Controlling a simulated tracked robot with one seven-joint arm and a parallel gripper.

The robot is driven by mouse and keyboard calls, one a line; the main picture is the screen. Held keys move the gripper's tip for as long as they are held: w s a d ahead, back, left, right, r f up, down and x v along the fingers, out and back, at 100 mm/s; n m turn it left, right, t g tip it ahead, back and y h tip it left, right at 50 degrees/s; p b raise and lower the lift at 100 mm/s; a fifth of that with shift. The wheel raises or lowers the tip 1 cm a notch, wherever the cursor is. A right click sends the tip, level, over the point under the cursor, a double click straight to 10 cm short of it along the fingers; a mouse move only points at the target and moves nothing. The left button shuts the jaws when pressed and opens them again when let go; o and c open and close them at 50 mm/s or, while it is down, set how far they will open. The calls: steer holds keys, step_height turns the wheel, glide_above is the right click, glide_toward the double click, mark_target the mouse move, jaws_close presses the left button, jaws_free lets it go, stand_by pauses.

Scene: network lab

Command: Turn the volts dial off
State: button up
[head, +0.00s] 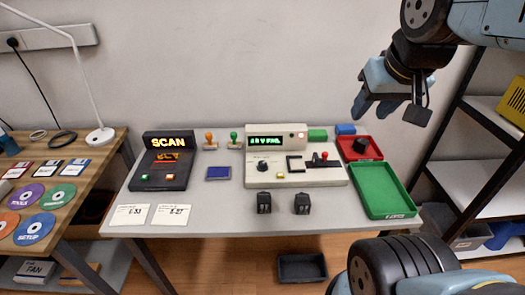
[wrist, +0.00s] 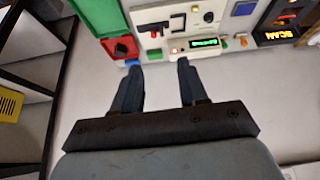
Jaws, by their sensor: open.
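A beige control box (head: 293,165) stands on the grey table, with a lit green display (head: 265,142) on its upper left. A black dial (head: 262,166) sits on its face below the display; its pointer setting is too small to read. In the wrist view the box (wrist: 172,32) appears upside down, and a dark round knob (wrist: 208,17) shows on it. My gripper (head: 392,106) is open and empty, raised above and to the right of the box, over the tray side. In the wrist view its two fingers (wrist: 157,84) are spread apart, with nothing between them.
A red tray (head: 345,150) with a black block and a green tray (head: 384,190) lie right of the box. A black SCAN unit (head: 163,160) stands left. Two black blocks (head: 283,203) sit in front. A red-topped lever (head: 323,156) rises from the box. A black shelf (head: 490,140) stands right.

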steer(key=shift+o, duration=0.3)
steer(key=shift+o, duration=0.9)
steer(key=shift+w, duration=0.15)
steer(key=shift+o, duration=0.3)
steer(key=shift+w+a+f+m, duration=0.1)
steer(key=shift+w+a+m, duration=0.15)
steer(key=shift+w+m, duration=0.05)
steer(key=m+g+y, duration=0.4)
steer(key=m, duration=1.8)
glide_above(263, 163)
steer(key=s+d, duration=0.2)
steer(key=d, duration=0.3)
step_height(263, 163, down, 22)
steer(key=x, duration=1.2)
steer(key=shift+w+a+f, duration=0.1)
steer(key=shift+a+f, duration=0.15)
steer(key=shift+f, duration=0.05)
steer(key=c, duration=1)
